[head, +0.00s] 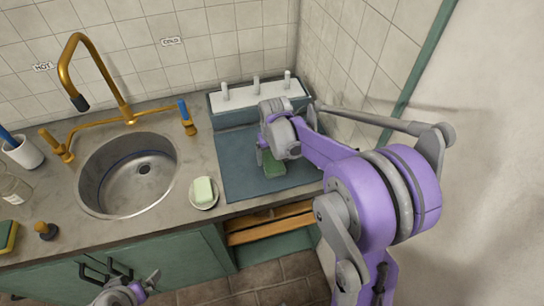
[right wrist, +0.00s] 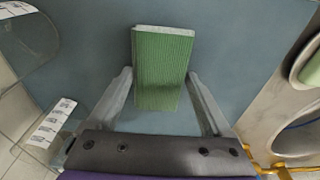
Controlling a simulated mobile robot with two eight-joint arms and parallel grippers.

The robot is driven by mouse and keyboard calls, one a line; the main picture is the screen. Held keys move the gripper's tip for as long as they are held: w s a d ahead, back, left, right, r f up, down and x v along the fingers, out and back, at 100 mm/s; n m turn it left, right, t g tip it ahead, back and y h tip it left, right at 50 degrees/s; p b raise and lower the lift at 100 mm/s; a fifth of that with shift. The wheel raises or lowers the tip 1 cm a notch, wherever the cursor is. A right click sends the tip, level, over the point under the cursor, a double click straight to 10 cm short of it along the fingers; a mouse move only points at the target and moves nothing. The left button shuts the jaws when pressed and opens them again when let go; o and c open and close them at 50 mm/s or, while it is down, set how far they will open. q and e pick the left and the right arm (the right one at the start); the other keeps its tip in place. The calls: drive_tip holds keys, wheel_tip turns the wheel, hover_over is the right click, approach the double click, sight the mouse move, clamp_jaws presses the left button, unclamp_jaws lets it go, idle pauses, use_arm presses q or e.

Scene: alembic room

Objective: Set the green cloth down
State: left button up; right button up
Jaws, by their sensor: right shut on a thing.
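The green cloth (right wrist: 162,70) is a folded, ribbed block with a pale edge. It lies between the two fingers of my right gripper (right wrist: 160,92), which is shut on it. In the head view the cloth (head: 272,165) shows below my right gripper (head: 268,148), over the blue-grey mat (head: 240,180) right of the sink. I cannot tell whether the cloth touches the mat. My left gripper (head: 150,283) is low at the bottom left, in front of the counter; its finger opening is unclear.
A dish with pale green soap (head: 203,192) stands left of the mat. The round metal sink (head: 130,172) and brass tap (head: 110,85) are further left. A blue-grey box with white pegs (head: 257,92) stands behind the mat. An open wooden drawer (head: 270,225) is below the counter.

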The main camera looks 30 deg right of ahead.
drive_tip(key=shift+f, duration=0.1)
drive_tip(key=o, duration=1.1)
